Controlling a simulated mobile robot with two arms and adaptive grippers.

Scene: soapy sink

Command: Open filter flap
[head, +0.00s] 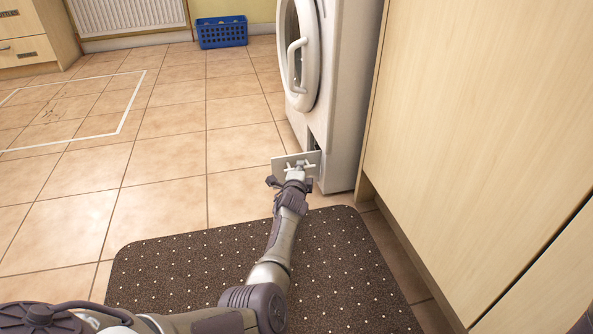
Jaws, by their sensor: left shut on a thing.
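A white washing machine (347,80) stands at the upper middle in the head view, with its round door (300,55) on its left face. The filter flap (281,166) is a small pale panel low on the machine's front, standing out from it. A dark opening shows behind the flap, at the machine's lower front. My left gripper (298,167) is at the flap and shut on it. The fingertips partly cover the flap. My right gripper is not in view.
A dark dotted mat (340,270) lies under my left arm. Wooden cabinets (460,120) close off the right side. A blue basket (222,32) stands by the far wall, near a radiator (130,14).

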